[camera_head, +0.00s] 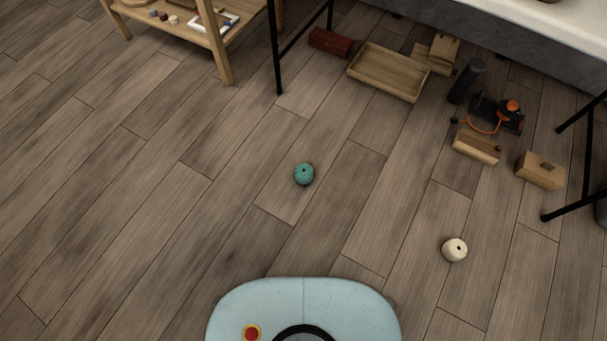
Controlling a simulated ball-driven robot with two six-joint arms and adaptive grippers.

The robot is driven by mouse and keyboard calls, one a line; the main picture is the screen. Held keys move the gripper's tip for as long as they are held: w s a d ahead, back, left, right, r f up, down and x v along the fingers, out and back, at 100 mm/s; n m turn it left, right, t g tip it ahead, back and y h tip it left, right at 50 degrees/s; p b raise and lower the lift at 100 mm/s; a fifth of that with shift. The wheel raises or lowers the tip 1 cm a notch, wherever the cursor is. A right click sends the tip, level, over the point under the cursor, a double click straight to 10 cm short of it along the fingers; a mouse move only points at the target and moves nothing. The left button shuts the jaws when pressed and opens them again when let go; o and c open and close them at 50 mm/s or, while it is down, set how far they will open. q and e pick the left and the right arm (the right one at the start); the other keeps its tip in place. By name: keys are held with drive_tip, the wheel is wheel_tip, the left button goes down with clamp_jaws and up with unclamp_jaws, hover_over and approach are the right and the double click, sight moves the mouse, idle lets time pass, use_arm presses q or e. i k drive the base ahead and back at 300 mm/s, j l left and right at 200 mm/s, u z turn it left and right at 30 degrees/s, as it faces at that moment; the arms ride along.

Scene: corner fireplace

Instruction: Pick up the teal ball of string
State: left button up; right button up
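Neither of my grippers shows in this view.
A cream ball (455,249) lies on the floor to the right. A wooden tray (388,72), a red-brown case (330,41), a dark cylinder (467,80) and wooden boxes (540,170) lie at upper right, near black metal legs (278,60). A wooden shelf (213,45) stands at upper left. The left floor is clear.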

sight(302, 173)
drive_tip(key=i+j+z, duration=0.25)
drive_tip(key=j, duration=0.35)
drive_tip(key=i+j+z, duration=0.1)
drive_tip(key=i+j, duration=0.2)
drive_tip(key=i+j+z, duration=0.1)
drive_tip(key=j, duration=0.25)
